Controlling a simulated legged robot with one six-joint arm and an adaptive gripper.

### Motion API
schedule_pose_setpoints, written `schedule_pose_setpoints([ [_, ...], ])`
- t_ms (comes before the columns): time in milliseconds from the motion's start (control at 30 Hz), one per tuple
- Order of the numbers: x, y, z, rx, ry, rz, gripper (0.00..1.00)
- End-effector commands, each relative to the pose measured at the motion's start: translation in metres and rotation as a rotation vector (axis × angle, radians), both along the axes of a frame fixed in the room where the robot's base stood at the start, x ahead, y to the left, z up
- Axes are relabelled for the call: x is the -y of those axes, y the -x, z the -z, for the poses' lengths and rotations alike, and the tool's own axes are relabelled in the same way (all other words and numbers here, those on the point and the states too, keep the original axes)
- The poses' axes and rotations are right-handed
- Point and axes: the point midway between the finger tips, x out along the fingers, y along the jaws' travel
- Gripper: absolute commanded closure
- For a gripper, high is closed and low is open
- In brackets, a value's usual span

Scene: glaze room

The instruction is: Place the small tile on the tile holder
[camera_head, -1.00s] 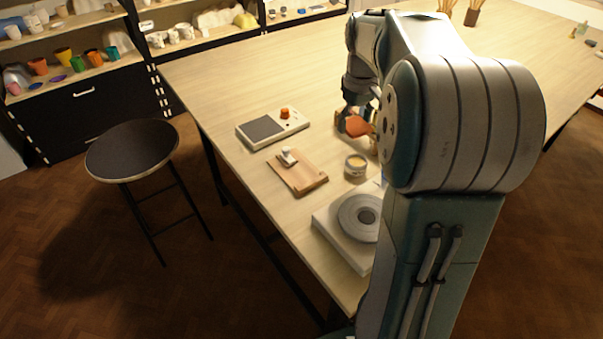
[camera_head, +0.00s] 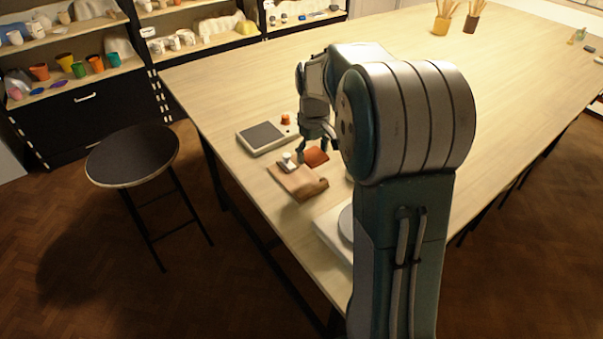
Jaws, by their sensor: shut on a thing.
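A small orange-red tile (camera_head: 317,158) is in my gripper (camera_head: 314,150), which is shut on it near the left edge of the table. The tile is at the back right of a wooden board (camera_head: 299,183) with a small white piece (camera_head: 288,160) at its back end. This board looks like the tile holder. The tile appears tilted. I cannot tell whether it touches the board or hovers above the table.
A grey round wheel on a pale base (camera_head: 328,230) is in front, partly hidden by my arm. A stool (camera_head: 132,156) stands left of the table.

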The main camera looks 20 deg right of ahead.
Motion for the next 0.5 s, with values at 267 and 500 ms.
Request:
schedule_pose_setpoints([
  [267, -0.023, -0.002, 0.027, -0.001, 0.0, -0.001, 0.75],
  [500, -0.028, -0.003, 0.06, 0.0, 0.0, 0.0, 0.75],
])
